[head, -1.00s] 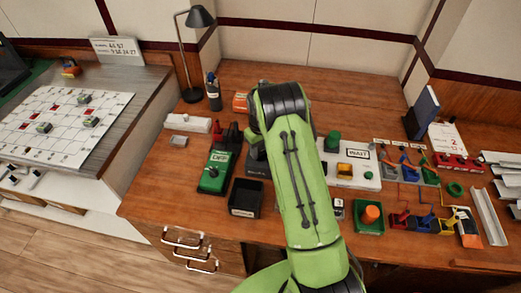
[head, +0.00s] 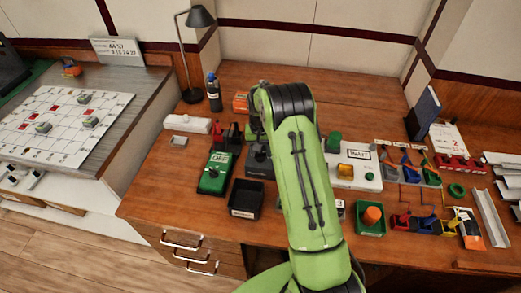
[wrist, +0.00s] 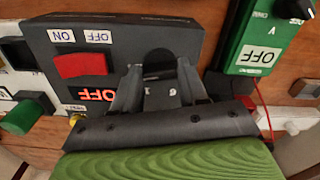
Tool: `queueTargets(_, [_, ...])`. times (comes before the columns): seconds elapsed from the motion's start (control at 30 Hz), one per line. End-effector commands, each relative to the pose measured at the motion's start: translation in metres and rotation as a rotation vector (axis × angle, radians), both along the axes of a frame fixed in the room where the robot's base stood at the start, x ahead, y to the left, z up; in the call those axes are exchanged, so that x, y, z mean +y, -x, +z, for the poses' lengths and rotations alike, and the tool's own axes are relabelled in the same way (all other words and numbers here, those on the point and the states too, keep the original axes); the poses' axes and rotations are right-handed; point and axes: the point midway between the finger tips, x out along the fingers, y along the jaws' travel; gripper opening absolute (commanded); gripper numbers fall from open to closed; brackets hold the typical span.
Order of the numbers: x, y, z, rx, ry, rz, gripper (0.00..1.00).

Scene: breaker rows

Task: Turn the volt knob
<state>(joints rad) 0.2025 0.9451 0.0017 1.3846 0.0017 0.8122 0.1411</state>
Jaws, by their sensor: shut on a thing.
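In the wrist view a dark box (wrist: 120,42) carries a red switch (wrist: 83,65), ON and OFF labels, and a glowing red OFF display, all upside down. A round black knob (wrist: 159,64) sticks up from this box. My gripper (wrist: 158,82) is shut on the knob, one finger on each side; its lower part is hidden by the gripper. Small numerals show between the fingers. No readable VOLT label shows, and I cannot tell the knob's angle. In the head view the box (head: 258,162) is partly behind my arm, and my gripper is hidden.
A green meter reading OFF (head: 214,173) stands left of the box; it is close by at right in the wrist view (wrist: 262,45). A black tray (head: 246,198) lies in front. A white unit (head: 360,178) stands right of my arm. A lamp (head: 200,18) stands behind.

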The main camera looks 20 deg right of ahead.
Motion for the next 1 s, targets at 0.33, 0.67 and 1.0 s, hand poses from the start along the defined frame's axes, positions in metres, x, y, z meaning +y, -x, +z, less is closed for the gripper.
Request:
queueTargets(0.33, [0.000,-0.001,0.001,-0.003,0.001,-0.004,0.44])
queueTargets(0.67, [0.000,0.000,0.000,-0.001,0.000,-0.003,0.69])
queueTargets(1.0, [0.000,-0.001,0.048,-0.006,0.001,-0.002,0.69])
